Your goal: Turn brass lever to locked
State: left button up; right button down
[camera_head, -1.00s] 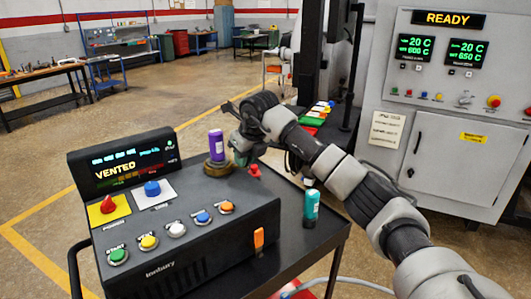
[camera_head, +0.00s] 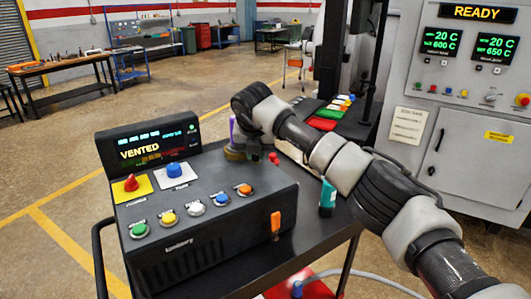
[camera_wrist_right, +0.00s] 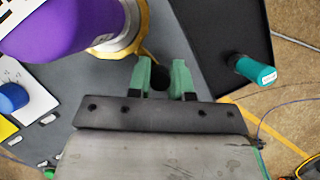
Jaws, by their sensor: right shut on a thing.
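My right gripper (camera_head: 258,152) points down onto the dark console's back right corner. The brass lever (camera_wrist_right: 122,45) shows there as a brass ring around a pale base, with a thin brass arm running to the fingers; the fingers are shut on this arm. In the head view the brass ring (camera_head: 235,154) shows just left of the gripper. A purple cylinder (camera_wrist_right: 60,25) stands above the ring, mostly hidden by my arm in the head view. My left gripper is not in view.
The console has a "VENTED" display (camera_head: 150,147), a red knob (camera_head: 131,183), a blue knob (camera_head: 174,170) and several buttons. A small red part (camera_head: 273,158) shows right of my gripper.

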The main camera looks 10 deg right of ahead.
dwell(0.5)
jog(key=c, duration=1)
grip_release()
jog(key=shift+a, duration=0.1)
jog(key=shift+s+r, duration=0.1)
jog(key=shift+b+v, duration=1.6)
jog(key=shift+v, duration=3.7)
